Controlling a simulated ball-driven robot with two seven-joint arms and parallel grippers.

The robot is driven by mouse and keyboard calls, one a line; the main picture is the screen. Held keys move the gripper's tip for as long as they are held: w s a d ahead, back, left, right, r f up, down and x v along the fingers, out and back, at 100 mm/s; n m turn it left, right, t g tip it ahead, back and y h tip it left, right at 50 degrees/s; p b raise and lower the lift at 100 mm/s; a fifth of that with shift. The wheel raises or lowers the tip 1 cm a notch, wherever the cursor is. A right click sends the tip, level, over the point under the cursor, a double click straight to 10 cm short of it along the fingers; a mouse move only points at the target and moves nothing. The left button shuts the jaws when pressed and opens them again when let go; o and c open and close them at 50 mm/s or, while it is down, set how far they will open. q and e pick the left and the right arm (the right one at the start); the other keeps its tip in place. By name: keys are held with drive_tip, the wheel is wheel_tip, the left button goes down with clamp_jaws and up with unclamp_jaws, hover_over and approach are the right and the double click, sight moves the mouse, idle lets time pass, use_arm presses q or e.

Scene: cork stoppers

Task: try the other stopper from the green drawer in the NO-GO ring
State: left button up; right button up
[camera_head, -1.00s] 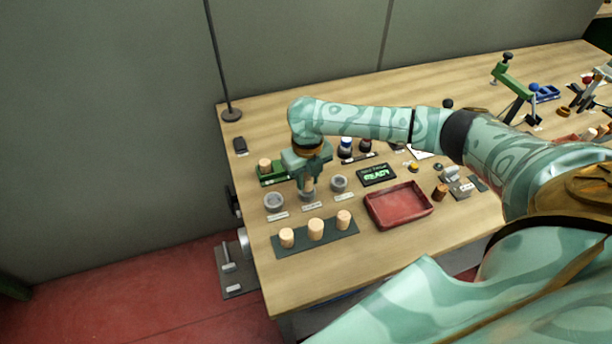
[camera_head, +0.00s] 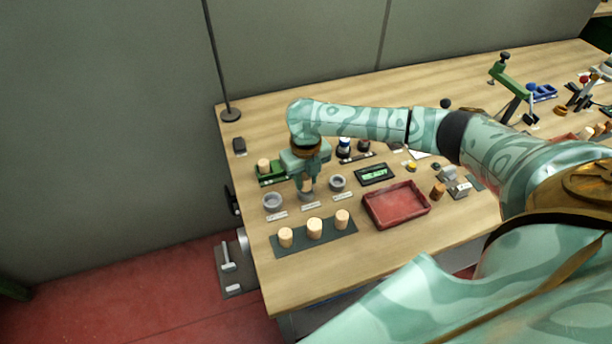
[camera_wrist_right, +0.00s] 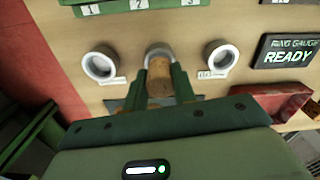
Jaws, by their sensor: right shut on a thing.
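My right gripper (camera_head: 305,178) is shut on a pale cork stopper (camera_wrist_right: 159,82), pointing down at the middle of three grey gauge rings. In the right wrist view the stopper's far end overlaps the middle ring (camera_wrist_right: 159,50); I cannot tell whether or how deep it is inside. A left ring (camera_head: 273,201) and a right ring (camera_head: 338,183) stand empty on either side. The ring labels are too small to read surely. The green drawer (camera_head: 271,180) lies behind the rings, with one stopper (camera_head: 263,165) at its left end. My left gripper is not in view.
Several stoppers stand on a dark mat (camera_head: 330,234) in front of the rings. A red tray (camera_head: 397,205) lies to the right. A display (camera_wrist_right: 290,52) behind it reads "RING GAUGE READY". Small bottles (camera_head: 344,146) stand behind the right gripper.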

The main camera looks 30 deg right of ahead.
drive_tip(key=shift+f, duration=0.55)
idle(0.9)
drive_tip(key=o, duration=1)
wheel_tip(320, 180, up, 16)
drive_tip(key=p, duration=0.4)
drive_tip(key=shift+r+p, duration=0.15)
drive_tip(key=shift+p, duration=0.2)
drive_tip(key=shift+s, duration=0.1)
